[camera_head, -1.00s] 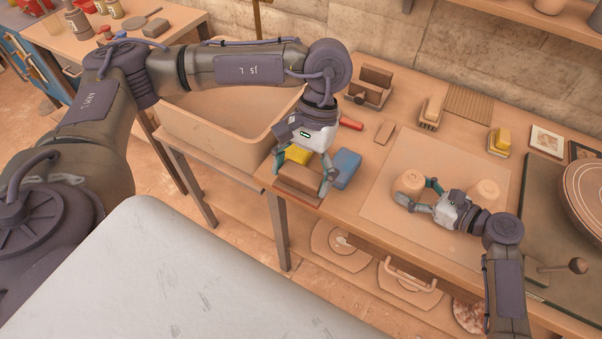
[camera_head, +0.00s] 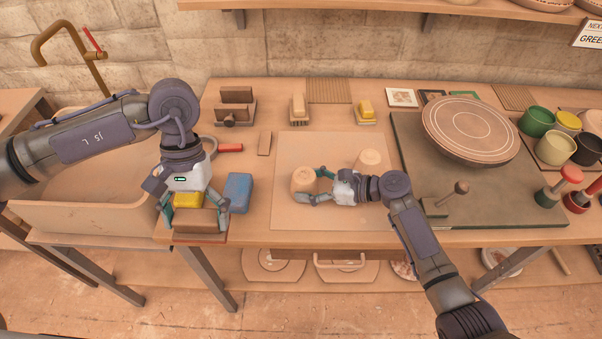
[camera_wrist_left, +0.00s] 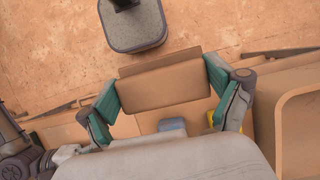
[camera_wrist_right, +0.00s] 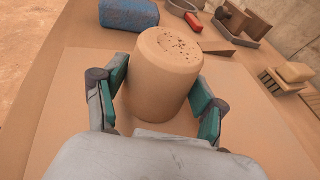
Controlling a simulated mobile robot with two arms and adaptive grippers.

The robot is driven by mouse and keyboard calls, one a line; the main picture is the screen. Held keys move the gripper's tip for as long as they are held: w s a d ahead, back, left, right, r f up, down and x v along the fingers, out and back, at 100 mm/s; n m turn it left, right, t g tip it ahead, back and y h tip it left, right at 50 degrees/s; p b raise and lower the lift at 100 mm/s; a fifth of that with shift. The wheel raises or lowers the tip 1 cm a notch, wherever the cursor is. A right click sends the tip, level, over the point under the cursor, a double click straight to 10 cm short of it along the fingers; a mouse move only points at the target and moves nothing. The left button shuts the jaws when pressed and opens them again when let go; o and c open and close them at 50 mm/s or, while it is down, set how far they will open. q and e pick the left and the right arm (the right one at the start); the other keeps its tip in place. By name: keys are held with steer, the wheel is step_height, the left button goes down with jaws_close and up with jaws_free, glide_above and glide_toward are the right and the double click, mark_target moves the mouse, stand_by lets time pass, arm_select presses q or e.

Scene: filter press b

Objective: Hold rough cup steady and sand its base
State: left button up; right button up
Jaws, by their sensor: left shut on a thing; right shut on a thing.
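The rough cup (camera_head: 302,179) stands upside down on a pale board (camera_head: 300,219). My right gripper (camera_head: 310,187) is shut around its sides. In the right wrist view the cup (camera_wrist_right: 165,75) shows a base facing up with dark specks and pits. My left gripper (camera_head: 194,221) is shut on a brown sanding block (camera_head: 205,221) at the table's front left edge. In the left wrist view the block (camera_wrist_left: 165,82) lies between both fingers. Whether it touches the surface below is hard to tell. The two grippers are well apart.
A second cup (camera_head: 372,160) stands just behind my right wrist. A blue sponge (camera_head: 238,193) and a yellow sponge (camera_head: 187,200) lie beside the block. A red-handled tool (camera_head: 230,148) lies behind. A round wheel (camera_head: 470,128) is at right. A basin (camera_head: 90,212) is at left.

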arm_select(q)
steer(key=w+d+r+n+t+h, duration=0.2)
steer(key=w+d+n+t+h, duration=0.3)
steer(key=w+d+n, duration=1.4)
steer(key=shift+m, duration=0.5)
steer(key=shift+s+d+f, duration=0.1)
steer(key=shift+s+f, duration=0.05)
steer(key=shift+f, duration=0.8)
steer(key=shift+s+d+f, duration=0.1)
steer(key=shift+s+f, duration=0.05)
steer(key=shift+f, duration=0.85)
steer(key=shift+s+f, duration=0.15)
steer(key=shift+f, duration=0.8)
steer(key=shift+f, duration=0.75)
steer(key=shift+w, duration=0.45)
steer(key=shift+s, duration=0.95)
steer(key=shift+w+f+y, duration=0.15)
steer(key=shift+w+y, duration=0.15)
steer(key=shift+w, duration=0.65)
